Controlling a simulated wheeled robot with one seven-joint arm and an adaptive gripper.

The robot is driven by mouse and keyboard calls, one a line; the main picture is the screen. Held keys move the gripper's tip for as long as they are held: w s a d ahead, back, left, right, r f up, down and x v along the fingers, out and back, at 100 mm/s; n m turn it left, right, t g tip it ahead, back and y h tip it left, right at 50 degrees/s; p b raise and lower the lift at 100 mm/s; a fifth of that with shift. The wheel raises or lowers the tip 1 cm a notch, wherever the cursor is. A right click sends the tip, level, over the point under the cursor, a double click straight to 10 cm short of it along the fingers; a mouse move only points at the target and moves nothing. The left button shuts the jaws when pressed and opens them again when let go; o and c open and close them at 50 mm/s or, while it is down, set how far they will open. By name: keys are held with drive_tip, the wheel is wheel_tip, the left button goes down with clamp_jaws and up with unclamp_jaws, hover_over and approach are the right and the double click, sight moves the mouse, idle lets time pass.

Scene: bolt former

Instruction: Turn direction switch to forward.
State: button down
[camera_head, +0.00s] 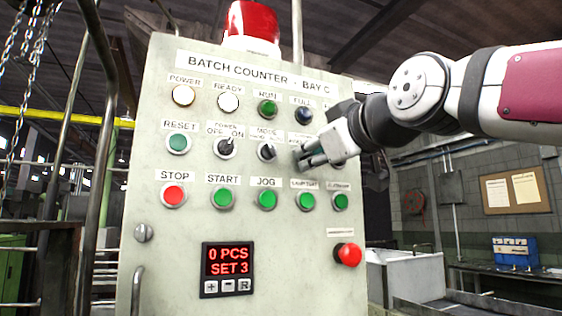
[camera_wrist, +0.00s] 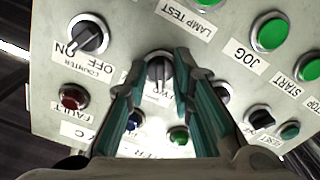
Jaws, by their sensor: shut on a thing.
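The direction switch (camera_wrist: 158,69) is a black knob in a silver ring, in the second row of the panel. In the wrist view, which shows the panel upside down, it sits between the two fingers of my gripper (camera_wrist: 160,80). The fingers are closed onto its sides. Its label is mostly hidden, so I cannot read its positions, and its exact pointing angle is unclear. In the head view my gripper (camera_head: 304,158) reaches in from the right and covers this switch.
The grey panel (camera_head: 185,245) has other controls close by: the mode knob (camera_head: 266,151), the counter switch (camera_wrist: 88,36), the green jog button (camera_head: 267,199) and the lamp test button (camera_head: 305,202). A red mushroom button (camera_head: 348,254) stands out lower right.

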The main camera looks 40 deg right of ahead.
drive_tip(key=shift+n, duration=0.4)
drive_tip(key=c, duration=1.4)
unclamp_jaws()
drive_tip(key=shift+o, duration=0.2)
drive_tip(key=v, duration=1.2)
drive_tip(key=shift+a, duration=0.1)
